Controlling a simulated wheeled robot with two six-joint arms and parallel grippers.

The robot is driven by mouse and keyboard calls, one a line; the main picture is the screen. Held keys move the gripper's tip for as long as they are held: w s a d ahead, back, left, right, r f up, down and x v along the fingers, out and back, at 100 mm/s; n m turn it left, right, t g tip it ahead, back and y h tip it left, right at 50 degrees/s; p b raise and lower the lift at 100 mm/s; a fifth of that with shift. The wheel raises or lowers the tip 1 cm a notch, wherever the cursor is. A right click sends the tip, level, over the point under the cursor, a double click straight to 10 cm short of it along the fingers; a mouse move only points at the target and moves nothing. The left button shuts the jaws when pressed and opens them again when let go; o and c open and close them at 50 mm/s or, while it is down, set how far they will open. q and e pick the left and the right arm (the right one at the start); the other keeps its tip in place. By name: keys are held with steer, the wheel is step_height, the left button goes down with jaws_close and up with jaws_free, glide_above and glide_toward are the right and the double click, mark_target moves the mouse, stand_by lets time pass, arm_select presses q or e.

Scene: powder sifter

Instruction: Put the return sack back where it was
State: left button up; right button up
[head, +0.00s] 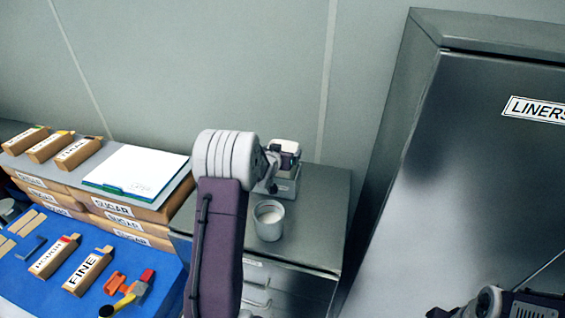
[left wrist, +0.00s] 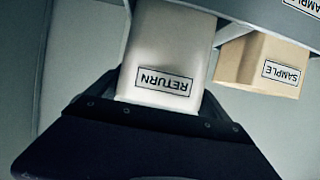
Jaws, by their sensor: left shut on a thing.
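The return sack (left wrist: 165,50) is a pale, boxy sack with a RETURN label that reads upside down in the left wrist view. My left gripper (left wrist: 158,108) is shut on it. In the head view my left arm reaches to the back of the grey cabinet, and its gripper (head: 273,172) is mostly hidden behind my own wrist. I cannot clearly make out the sack there. My right gripper (head: 505,303) is only partly in view at the bottom right corner, and its jaws are not clear.
A tan SAMPLE box (left wrist: 262,66) is close beside the sack. A white cup (head: 269,219) stands on the grey cabinet (head: 318,225). Sugar boxes (head: 120,208) and a blue mat (head: 35,285) lie left. A tall LINERS cabinet (head: 480,180) stands right.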

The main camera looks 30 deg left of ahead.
arm_select(q)
step_height(320, 180, down, 4)
steer(key=shift+r, duration=0.25)
steer(key=shift+f, duration=0.25)
steer(key=shift+f+b, duration=0.15)
steer(key=shift+b, duration=0.15)
steer(key=o, duration=1.8)
steer(key=shift+r+p, duration=0.3)
steer(key=shift+p, duration=0.1)
steer(key=b+v, duration=0.1)
steer(key=v, duration=1.1)
